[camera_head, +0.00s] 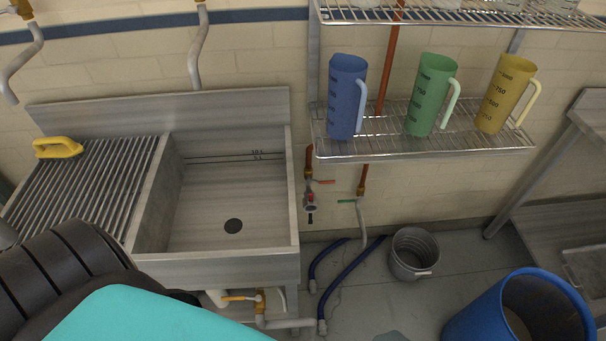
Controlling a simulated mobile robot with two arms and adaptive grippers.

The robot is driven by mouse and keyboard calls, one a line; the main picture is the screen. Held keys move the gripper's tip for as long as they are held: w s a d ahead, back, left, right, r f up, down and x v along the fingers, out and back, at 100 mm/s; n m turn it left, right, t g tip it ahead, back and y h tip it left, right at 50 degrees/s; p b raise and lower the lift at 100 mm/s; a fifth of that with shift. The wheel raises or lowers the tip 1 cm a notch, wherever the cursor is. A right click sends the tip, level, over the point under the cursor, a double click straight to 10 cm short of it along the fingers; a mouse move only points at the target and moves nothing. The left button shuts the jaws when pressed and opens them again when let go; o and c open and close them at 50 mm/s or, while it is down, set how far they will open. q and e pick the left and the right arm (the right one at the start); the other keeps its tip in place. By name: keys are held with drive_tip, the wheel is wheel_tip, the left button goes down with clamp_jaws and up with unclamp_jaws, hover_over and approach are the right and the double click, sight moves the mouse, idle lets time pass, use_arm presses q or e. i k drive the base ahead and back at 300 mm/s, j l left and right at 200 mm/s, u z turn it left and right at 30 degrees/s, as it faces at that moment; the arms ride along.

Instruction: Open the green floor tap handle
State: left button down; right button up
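The green tap handle (347,201) is a small lever on a pipe fitting low on the wall, right of the sink. It sticks out to the left, roughly level, across the line of the vertical copper pipe (364,180). A grey spout (362,222) bends down below it. A red-handled valve (310,202) sits just left of it on another copper pipe. Neither gripper is in view.
A steel sink (225,205) with a slatted drainboard (90,180) stands left. A wire shelf (380,147) above the tap holds blue, green and yellow jugs. A grey bucket (414,254), blue hoses (345,279) and a blue bin (480,320) are on the floor.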

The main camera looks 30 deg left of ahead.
sight(362, 197)
drive_tip(key=u, duration=0.6)
drive_tip(key=l+u, duration=0.1)
drive_tip(key=u, duration=0.3)
drive_tip(key=i+l+u, duration=0.15)
drive_tip(key=u, duration=0.25)
drive_tip(key=l+u, duration=0.15)
drive_tip(key=u, duration=0.25)
drive_tip(key=l+u, duration=0.15)
drive_tip(key=u, duration=0.25)
